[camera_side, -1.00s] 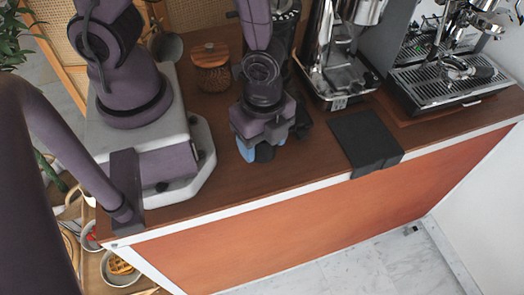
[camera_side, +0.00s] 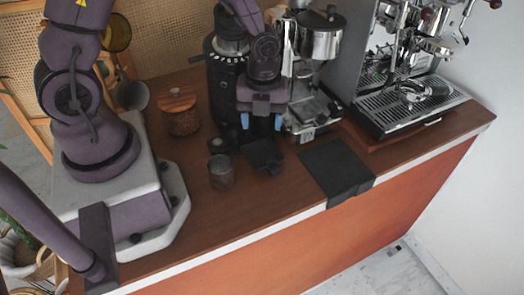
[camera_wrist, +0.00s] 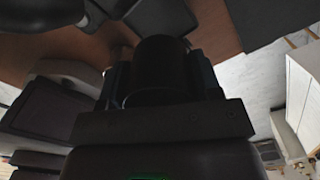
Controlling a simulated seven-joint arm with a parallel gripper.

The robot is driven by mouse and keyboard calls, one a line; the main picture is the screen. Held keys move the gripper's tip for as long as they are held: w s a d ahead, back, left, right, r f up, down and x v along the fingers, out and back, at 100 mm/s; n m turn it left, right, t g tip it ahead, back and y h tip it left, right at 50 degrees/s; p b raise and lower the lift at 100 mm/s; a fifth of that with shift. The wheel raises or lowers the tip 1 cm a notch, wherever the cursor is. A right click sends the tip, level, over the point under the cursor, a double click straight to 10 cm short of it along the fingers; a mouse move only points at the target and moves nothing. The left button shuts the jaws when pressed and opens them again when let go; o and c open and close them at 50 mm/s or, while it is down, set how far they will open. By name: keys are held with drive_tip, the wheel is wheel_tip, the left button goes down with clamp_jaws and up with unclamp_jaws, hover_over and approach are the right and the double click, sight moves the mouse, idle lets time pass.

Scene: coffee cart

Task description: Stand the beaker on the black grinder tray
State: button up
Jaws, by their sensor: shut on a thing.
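The beaker, a dark cylinder, shows in the wrist view (camera_wrist: 160,72) between my fingers. In the side view my gripper (camera_side: 261,122), with blue fingertips, is shut on it and holds it in front of the black grinder (camera_side: 226,72). The beaker is hard to make out there against the dark background. The black grinder tray (camera_side: 263,157) lies just below my gripper in the picture. A gap seems to show between them, but I cannot tell its height. The beaker's base is not clearly visible.
A grey cup (camera_side: 221,173) stands left of the tray. A jar with a wooden lid (camera_side: 181,112) is farther left. A black mat (camera_side: 336,170) lies at the counter's front edge. A chrome machine (camera_side: 318,60) stands behind right. The front counter (camera_side: 240,215) is clear.

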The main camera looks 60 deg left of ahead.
sight(262, 154)
wheel_tip(262, 154, down, 8)
drive_tip(key=shift+r, duration=0.25)
drive_tip(key=shift+f, duration=0.1)
drive_tip(key=o, duration=0.9)
drive_tip(key=shift+o, duration=0.3)
wheel_tip(262, 154, up, 12)
drive_tip(key=shift+w+r, duration=0.1)
